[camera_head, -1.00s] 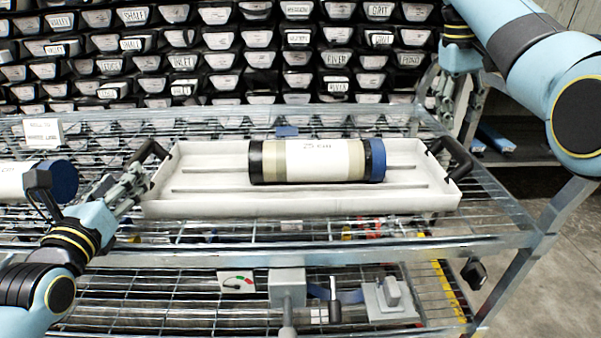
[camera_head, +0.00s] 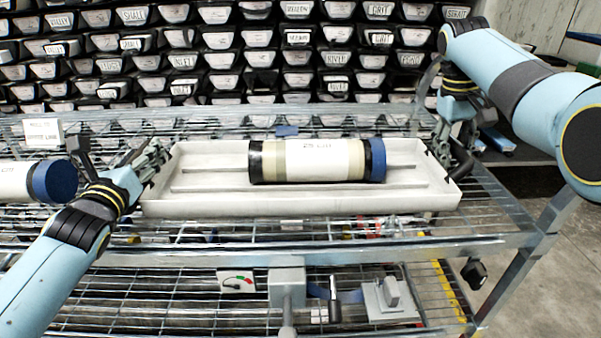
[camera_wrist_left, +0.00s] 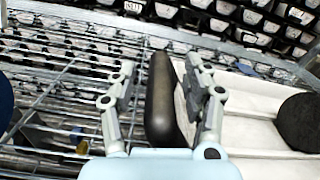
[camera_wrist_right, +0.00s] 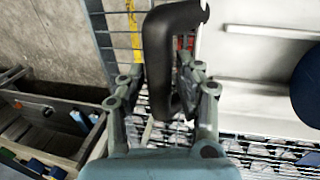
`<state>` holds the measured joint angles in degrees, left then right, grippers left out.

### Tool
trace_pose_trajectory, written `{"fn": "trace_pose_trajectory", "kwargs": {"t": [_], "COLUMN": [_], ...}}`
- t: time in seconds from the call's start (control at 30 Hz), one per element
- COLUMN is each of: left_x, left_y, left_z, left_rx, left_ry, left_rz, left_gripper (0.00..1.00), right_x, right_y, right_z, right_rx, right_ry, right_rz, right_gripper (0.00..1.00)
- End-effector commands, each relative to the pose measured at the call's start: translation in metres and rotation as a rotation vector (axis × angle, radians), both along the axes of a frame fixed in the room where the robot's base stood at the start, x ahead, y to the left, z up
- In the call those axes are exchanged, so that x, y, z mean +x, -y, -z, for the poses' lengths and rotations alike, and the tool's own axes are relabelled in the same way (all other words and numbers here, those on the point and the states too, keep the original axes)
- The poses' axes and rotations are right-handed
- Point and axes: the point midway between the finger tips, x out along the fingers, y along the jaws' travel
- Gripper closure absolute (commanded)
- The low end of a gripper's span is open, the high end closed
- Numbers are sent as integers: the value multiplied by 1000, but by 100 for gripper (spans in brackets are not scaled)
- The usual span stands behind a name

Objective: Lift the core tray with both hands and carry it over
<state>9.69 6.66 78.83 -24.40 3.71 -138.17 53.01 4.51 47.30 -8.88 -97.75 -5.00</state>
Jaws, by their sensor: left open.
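The white core tray (camera_head: 215,205) rests on the wire cart's top shelf. A core liner (camera_head: 318,158) with a black end, a blue end and a white label lies in it. My left gripper (camera_head: 158,155) is at the tray's left end. In the left wrist view its open fingers stand on either side of the black left handle (camera_wrist_left: 162,100). My right gripper (camera_head: 452,150) is at the right end. In the right wrist view the black right handle (camera_wrist_right: 160,60) passes between its parted fingers (camera_wrist_right: 160,85). I see no clear grip on it.
Another blue-ended liner (camera_head: 55,182) lies left of the tray, near my left arm. A small sign (camera_head: 42,132) stands behind it. Racks of labelled core boxes (camera_head: 260,60) fill the back. The lower shelf (camera_head: 180,300) holds tools. Open floor lies to the right.

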Motion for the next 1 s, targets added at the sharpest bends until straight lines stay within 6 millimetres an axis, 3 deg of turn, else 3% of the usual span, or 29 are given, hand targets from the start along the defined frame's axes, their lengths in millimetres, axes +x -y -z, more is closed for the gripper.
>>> {"fn": "trace_pose_trajectory", "kwargs": {"t": [0.07, 0.3, 0.43, 1.0], "left_x": [0, 0, 0, -1], "left_y": [0, 0, 0, 0], "left_z": [0, 0, 0, 1], "left_rx": [0, 1, 2, 8], "left_ry": [0, -1, -1, -2], "left_rz": [0, 0, -1, 1], "left_gripper": [52, 83, 100, 100], "right_x": [0, 0, 0, 2], "right_y": [0, 0, 0, 0], "right_z": [0, 0, 0, -3], "right_rx": [0, 0, -1, -1], "right_ry": [0, 0, 0, 7], "right_rz": [0, 0, 0, 0], "right_gripper": [67, 99, 100, 100]}}
